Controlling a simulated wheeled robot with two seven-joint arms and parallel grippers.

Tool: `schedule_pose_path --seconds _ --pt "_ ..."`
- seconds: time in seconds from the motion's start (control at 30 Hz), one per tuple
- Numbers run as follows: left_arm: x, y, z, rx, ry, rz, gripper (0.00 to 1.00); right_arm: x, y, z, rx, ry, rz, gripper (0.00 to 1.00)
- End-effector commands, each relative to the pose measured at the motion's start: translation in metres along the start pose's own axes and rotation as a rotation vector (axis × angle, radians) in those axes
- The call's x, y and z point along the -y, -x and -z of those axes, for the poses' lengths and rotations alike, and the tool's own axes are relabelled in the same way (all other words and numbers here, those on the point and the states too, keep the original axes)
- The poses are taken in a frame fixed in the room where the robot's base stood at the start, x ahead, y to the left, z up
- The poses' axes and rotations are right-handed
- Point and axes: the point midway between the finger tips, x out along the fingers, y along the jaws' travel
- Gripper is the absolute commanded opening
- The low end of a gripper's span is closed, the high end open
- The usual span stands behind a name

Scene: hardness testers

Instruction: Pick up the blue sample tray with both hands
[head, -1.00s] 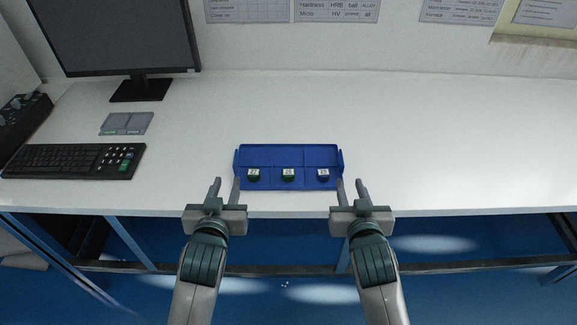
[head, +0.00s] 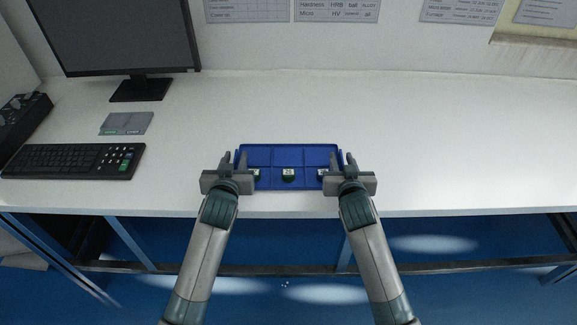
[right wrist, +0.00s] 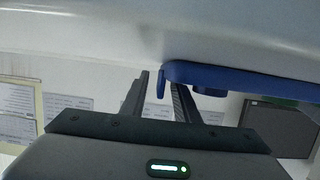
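The blue sample tray (head: 288,155) lies flat on the white table near its front edge, with three small samples along its front row; the middle sample (head: 288,175) is clear and the outer two are partly hidden by my grippers. My left gripper (head: 234,161) is open at the tray's left end, its fingers apart about the end lip. My right gripper (head: 345,160) is open at the right end. In the right wrist view, the tray's blue lip (right wrist: 161,84) sits between the two spread fingers (right wrist: 160,102), with a gap visible on each side.
A keyboard (head: 72,160), a grey pad (head: 126,123) and a monitor (head: 115,35) stand to the left on the white table (head: 450,140). The table is clear behind the tray and to its right.

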Motion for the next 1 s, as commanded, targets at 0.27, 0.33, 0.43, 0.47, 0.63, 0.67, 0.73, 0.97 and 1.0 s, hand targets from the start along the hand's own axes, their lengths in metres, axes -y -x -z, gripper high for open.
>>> schedule_pose_path --seconds 0.27,0.33,0.43,0.47,0.63,0.67,0.73,0.97,1.0 --pt "0.0 -0.003 0.0005 -0.001 0.0 0.0 0.28 0.0 -0.0031 -0.0003 0.001 0.001 0.0 0.28" --pt "0.0 -0.003 0.0004 -0.001 0.0 0.0 0.28 0.0 -0.0031 -0.0003 0.001 0.001 0.0 0.28" --pt "0.0 -0.0029 0.0004 -0.001 -0.001 0.0 0.09 0.0 -0.003 -0.0003 0.001 0.0 0.0 0.09" --pt "0.0 -0.0029 0.0004 -0.001 0.0 0.0 0.02 0.0 -0.0029 -0.0003 0.001 0.001 0.0 0.02" --pt "0.0001 -0.0028 0.0003 -0.001 0.0 0.0 0.0 0.0 -0.0029 -0.0003 0.001 0.001 0.0 0.0" --pt "0.0001 -0.0028 0.0003 -0.001 0.0 0.0 0.0 -0.0001 -0.0028 -0.0003 0.001 0.001 0.0 0.0" --pt "0.0001 -0.0028 0.0002 -0.001 0.0 0.0 0.0 -0.0001 -0.0028 -0.0003 0.001 0.001 0.0 0.0" --pt "0.0001 -0.0028 0.0001 0.0 -0.001 0.0 0.0 -0.0001 -0.0028 -0.0004 0.001 0.001 0.0 0.0" --pt "0.0001 -0.0028 0.0001 0.0 -0.001 0.0 0.0 -0.0001 -0.0028 -0.0004 0.001 0.001 0.0 0.0"
